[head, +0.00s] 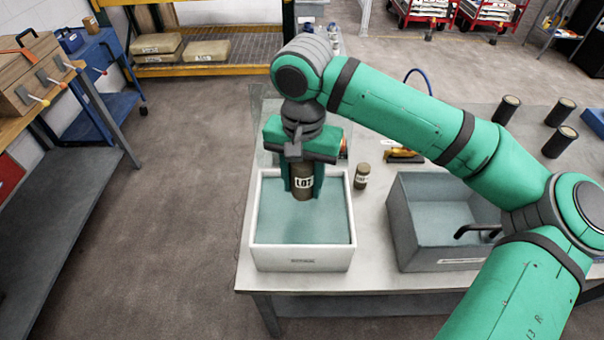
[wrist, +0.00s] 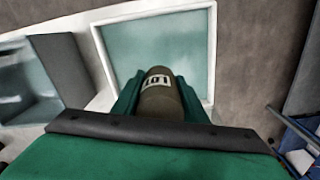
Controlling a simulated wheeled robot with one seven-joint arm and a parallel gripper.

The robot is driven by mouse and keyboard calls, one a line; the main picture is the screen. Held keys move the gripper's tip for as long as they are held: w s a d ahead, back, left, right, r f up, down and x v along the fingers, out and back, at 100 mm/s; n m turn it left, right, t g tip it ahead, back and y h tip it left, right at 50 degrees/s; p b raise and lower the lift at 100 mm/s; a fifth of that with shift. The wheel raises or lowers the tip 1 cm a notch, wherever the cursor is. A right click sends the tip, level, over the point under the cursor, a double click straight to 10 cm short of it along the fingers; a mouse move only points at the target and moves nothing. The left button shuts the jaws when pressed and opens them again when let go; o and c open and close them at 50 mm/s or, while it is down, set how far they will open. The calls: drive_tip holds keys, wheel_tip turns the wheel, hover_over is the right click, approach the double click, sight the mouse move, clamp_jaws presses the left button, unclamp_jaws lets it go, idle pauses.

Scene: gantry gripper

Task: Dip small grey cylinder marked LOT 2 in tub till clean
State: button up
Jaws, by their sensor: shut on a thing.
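A grey bin (head: 402,230) with liquid and a dark handle stands right of the tub on the table (head: 370,270). A yellow-and-black tool (head: 403,156) lies behind it. Several dark cylinders (head: 507,109) stand at the far right. A clear panel stands behind the tub.

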drive_tip(key=shift+f, duration=7.25)
drive_tip(key=shift+r, duration=0.2)
drive_tip(key=shift+r, duration=0.25)
drive_tip(key=shift+r, duration=7)
